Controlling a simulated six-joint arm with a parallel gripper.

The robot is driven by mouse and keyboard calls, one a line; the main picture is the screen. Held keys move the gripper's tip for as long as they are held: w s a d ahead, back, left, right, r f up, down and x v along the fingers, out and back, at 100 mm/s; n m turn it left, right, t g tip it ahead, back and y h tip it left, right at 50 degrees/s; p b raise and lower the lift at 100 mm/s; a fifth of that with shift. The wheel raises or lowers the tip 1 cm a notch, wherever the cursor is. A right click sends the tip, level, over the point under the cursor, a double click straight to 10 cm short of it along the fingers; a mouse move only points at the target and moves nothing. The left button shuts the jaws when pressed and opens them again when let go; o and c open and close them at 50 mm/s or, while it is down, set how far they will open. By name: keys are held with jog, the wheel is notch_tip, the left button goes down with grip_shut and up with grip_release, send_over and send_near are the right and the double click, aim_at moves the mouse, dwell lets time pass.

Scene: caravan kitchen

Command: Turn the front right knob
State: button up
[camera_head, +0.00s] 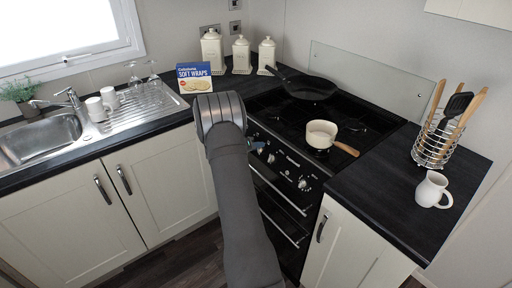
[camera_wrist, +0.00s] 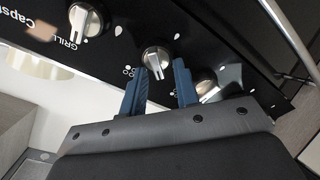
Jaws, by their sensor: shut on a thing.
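The black control panel (camera_wrist: 120,45) of the cooker carries several silver knobs. In the wrist view my gripper (camera_wrist: 161,70) has its two blue fingers on either side of a round silver knob (camera_wrist: 156,56) and is shut on it. Another knob (camera_wrist: 207,88) sits to the right, partly behind a finger, and one more knob (camera_wrist: 85,20) is at the upper left by the word GRILL. In the head view my gripper (camera_head: 256,146) is at the cooker front, largely hidden by my arm. A knob (camera_head: 302,184) shows to its right. I cannot tell which knob is the front right one.
A cream saucepan (camera_head: 321,134) and a dark frying pan (camera_head: 308,88) stand on the hob. The oven handle (camera_head: 278,213) runs below the panel. A white jug (camera_head: 432,190) and a utensil rack (camera_head: 433,145) are on the right counter. A wraps box (camera_head: 194,77) stands left.

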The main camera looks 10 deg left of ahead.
jog(key=shift+a+f+n+y, duration=0.15)
jog(key=shift+f+n, duration=0.05)
jog(key=shift+n, duration=1.9)
jog(key=shift+a+f+n+y, duration=0.1)
jog(key=shift+f+n+y, duration=0.05)
jog(key=shift+n, duration=1.95)
jog(key=o, duration=0.9)
jog(key=shift+o, duration=0.2)
jog(key=v, duration=1.7)
jog(key=shift+a, duration=0.2)
jog(key=shift+d, duration=0.1)
